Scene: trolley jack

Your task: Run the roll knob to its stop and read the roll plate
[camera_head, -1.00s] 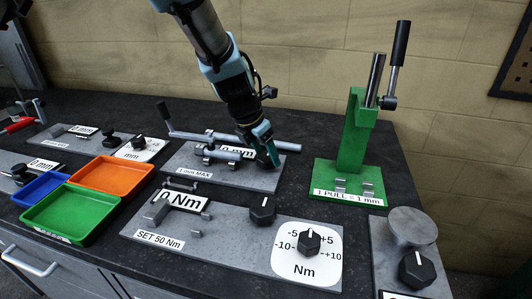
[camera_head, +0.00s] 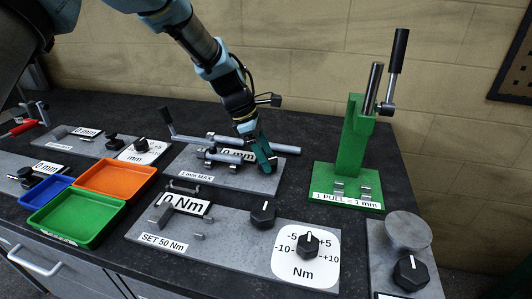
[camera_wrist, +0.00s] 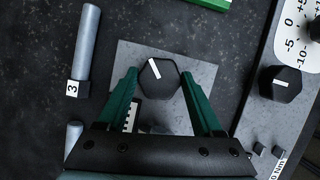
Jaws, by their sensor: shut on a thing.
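The roll knob, a black hexagonal knob (camera_wrist: 158,80) with a white pointer line, sits on a grey base plate in the wrist view. My gripper (camera_wrist: 160,74) has its two green fingers closed on either side of it. In the head view my gripper (camera_head: 267,163) points down at the right end of the grey station (camera_head: 218,183) labelled "1 mm MAX", and it hides most of the knob. The white roll plate (camera_head: 238,155) there is partly covered by the rods and my gripper. I make out "mm" and part of a digit before it.
A green press (camera_head: 350,150) marked "1 PULL = 1 mm" stands to the right. In front is the "SET 50 Nm" station (camera_head: 230,245) with two black knobs. Green (camera_head: 75,237), orange (camera_head: 150,180) and blue (camera_head: 24,196) trays lie left. A grey rod (camera_wrist: 88,45) lies beside the knob.

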